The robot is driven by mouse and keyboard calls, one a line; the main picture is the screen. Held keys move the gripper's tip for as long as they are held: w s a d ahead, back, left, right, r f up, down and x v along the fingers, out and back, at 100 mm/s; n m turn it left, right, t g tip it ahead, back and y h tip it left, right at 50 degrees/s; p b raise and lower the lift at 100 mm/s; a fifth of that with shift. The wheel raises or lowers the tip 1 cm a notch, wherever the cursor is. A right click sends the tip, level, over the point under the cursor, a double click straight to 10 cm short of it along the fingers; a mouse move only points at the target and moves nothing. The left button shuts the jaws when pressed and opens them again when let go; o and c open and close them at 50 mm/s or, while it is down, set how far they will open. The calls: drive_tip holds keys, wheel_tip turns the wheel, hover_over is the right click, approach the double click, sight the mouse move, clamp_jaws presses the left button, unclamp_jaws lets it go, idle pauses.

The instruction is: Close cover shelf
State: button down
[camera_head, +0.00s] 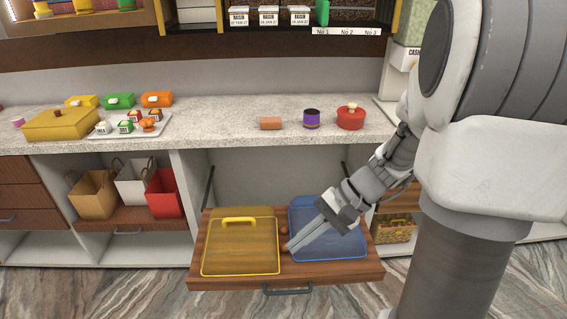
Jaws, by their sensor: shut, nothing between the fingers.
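The cover shelf (337,272) is a wooden pull-out board below the counter, and it extends out toward me. A dark grey handle (287,289) runs along its front edge. A yellow cover (240,257) with a raised handle lies on its left side. A blue cover (338,246) lies on its right side, partly hidden by my gripper. My gripper (289,249) is shut and empty. In the picture its fingertips are over the strip between the two covers, above and behind the front handle. I cannot tell whether they touch the shelf.
The counter (220,128) above holds a red pot (350,117), a purple jar (311,119) and sweet boxes. Paper bags stand in the left compartment, beside a red bag (164,193). A basket (394,229) sits at right. The marble floor before the shelf is clear.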

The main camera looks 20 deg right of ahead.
drive_tip(key=w+d+f+m+t+y+b, duration=0.4)
drive_tip(key=d+f+m, duration=0.35)
drive_tip(key=f, duration=0.45)
drive_tip(key=m+t+h+b, duration=0.8)
drive_tip(key=m+t+h, duration=0.4)
drive_tip(key=m+h, duration=0.75)
approach(364, 274)
drive_tip(key=w+d+b, duration=0.1)
drive_tip(key=w, duration=0.1)
drive_tip(key=w+d+m+y+b, duration=0.1)
drive_tip(key=w, duration=0.1)
drive_tip(key=w+d+m+y+b, duration=0.1)
drive_tip(key=w, duration=0.1)
drive_tip(key=shift+w+r, duration=0.15)
drive_tip(key=shift+r, duration=0.1)
